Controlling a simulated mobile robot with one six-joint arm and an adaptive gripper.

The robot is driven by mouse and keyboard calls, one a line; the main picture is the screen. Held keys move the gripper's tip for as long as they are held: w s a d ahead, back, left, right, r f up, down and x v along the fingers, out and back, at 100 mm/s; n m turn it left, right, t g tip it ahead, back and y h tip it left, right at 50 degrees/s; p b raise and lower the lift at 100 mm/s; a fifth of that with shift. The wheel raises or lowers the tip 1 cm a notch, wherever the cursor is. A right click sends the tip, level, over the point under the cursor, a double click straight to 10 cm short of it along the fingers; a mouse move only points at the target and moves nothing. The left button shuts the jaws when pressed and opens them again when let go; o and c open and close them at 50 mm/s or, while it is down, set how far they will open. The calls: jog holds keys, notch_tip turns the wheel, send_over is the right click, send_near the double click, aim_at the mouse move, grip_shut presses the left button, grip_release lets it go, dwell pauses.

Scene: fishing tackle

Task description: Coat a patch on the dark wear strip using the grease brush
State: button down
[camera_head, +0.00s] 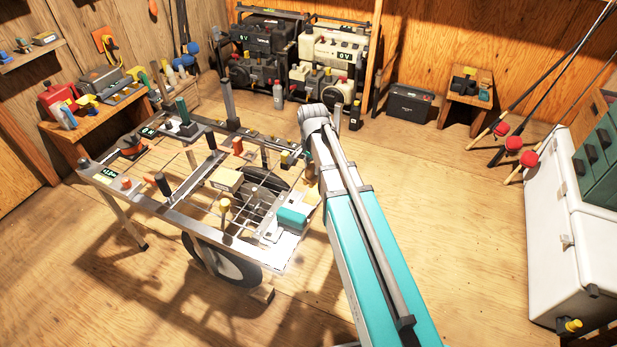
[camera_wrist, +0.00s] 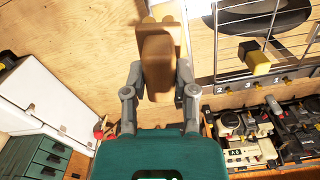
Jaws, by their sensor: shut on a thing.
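In the wrist view my gripper (camera_wrist: 160,88) has its two grey fingers on either side of a tan, wooden-looking piece, which looks like the handle of the grease brush (camera_wrist: 158,58). It is held above the floor, beside the metal cart frame in this view. No bristles can be made out. In the head view my gripper and the brush cannot be seen; my teal arm covers part of the scene. The metal cart (camera_head: 175,213) stands left of my arm. I cannot tell for sure which of its parts is the dark wear strip.
The cart carries a wire grid, upright posts and small blocks, including a yellow one (camera_wrist: 257,62). Battery packs (camera_head: 262,38) stand at the back wall. A white chest (camera_head: 567,235) is at the right, with rods leaning nearby. The floor right of my arm is clear.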

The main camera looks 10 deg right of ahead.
aim_at(308, 175)
jog(key=f+n+b, duration=0.1)
jog(key=a+f+b, duration=0.1)
jog(key=f, duration=0.1)
jog(key=shift+f+n, duration=0.1)
jog(key=shift+n, duration=0.3)
jog(key=shift+a+f+n+b, duration=0.2)
jog(key=shift+n+b, duration=0.1)
jog(key=shift+b, duration=0.1)
jog(key=shift+f, duration=0.1)
